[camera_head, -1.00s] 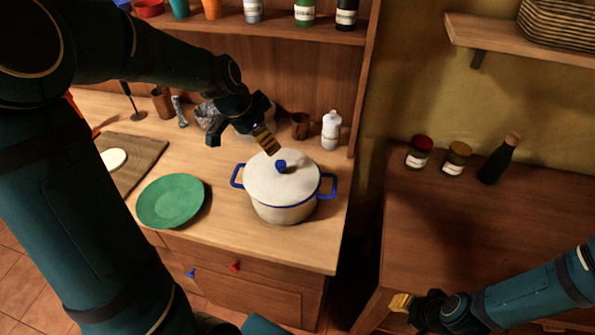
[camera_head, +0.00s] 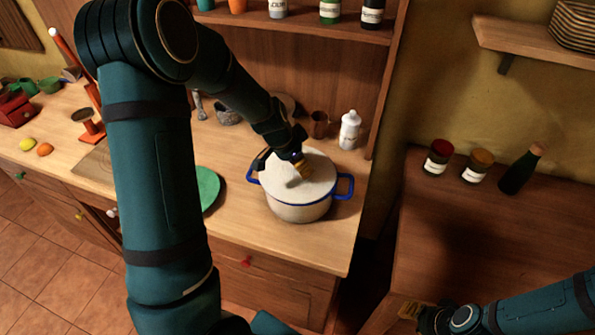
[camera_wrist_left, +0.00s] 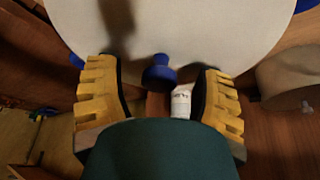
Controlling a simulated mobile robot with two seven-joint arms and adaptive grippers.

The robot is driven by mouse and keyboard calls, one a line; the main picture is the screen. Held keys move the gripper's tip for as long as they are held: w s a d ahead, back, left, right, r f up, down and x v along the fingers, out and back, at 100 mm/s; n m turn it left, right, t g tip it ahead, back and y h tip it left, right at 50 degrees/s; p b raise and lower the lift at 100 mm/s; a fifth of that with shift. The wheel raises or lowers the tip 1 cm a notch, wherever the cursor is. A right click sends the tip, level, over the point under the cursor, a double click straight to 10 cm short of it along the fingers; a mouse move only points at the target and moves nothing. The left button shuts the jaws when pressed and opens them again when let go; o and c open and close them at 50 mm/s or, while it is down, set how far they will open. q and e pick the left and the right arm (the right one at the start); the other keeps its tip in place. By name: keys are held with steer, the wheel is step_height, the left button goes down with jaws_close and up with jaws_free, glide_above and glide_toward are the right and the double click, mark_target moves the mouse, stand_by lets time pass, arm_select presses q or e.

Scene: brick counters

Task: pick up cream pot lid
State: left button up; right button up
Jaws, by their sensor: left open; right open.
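The cream pot lid (camera_head: 318,178) sits on the cream pot (camera_head: 300,212) with blue handles, on the wooden counter. My left gripper (camera_head: 303,170) is over the lid and hides its blue knob in the head view. In the left wrist view the lid (camera_wrist_left: 200,25) fills the top, and the blue knob (camera_wrist_left: 158,72) shows between the two yellow fingers of my open left gripper (camera_wrist_left: 158,92). I cannot tell whether the fingers touch the lid. My right gripper (camera_head: 408,310) is open and empty, low at the right, by the side counter.
A green plate (camera_head: 208,188) lies left of the pot, partly behind my left arm. A white bottle (camera_head: 349,130) and a brown cup (camera_head: 319,124) stand behind the pot. Jars (camera_head: 438,157) and a dark bottle (camera_head: 520,170) stand on the right counter (camera_head: 480,230).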

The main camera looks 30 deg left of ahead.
arm_select(q)
jaws_close()
stand_by(0.3)
